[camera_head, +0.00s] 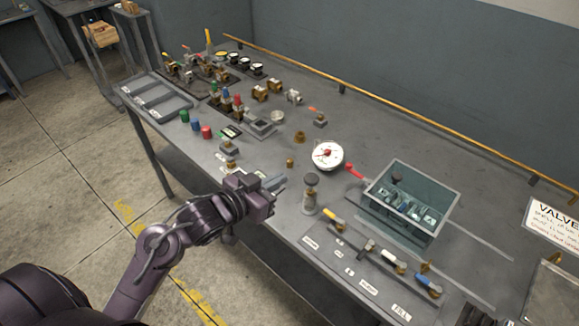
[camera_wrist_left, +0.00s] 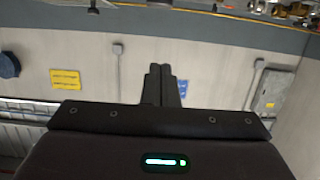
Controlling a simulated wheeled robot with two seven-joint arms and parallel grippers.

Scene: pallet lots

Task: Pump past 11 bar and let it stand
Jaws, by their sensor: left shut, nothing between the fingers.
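A round white pressure gauge (camera_head: 327,154) with a red mark on its dial stands near the middle of the bench; its reading is too small to tell. To its right is a grey open tank (camera_head: 412,200) with a red lever (camera_head: 356,172) sticking out at its left side. A metal post with a black round knob (camera_head: 311,180) stands in front of the gauge. My right gripper is out of view.
A row of valves with yellow, white and blue handles (camera_head: 388,258) lies at the near right. Colored caps (camera_head: 195,122), brass fittings (camera_head: 270,88) and trays (camera_head: 158,97) fill the left. A yellow pipe (camera_head: 400,112) runs along the back. A sign (camera_head: 556,222) stands at right.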

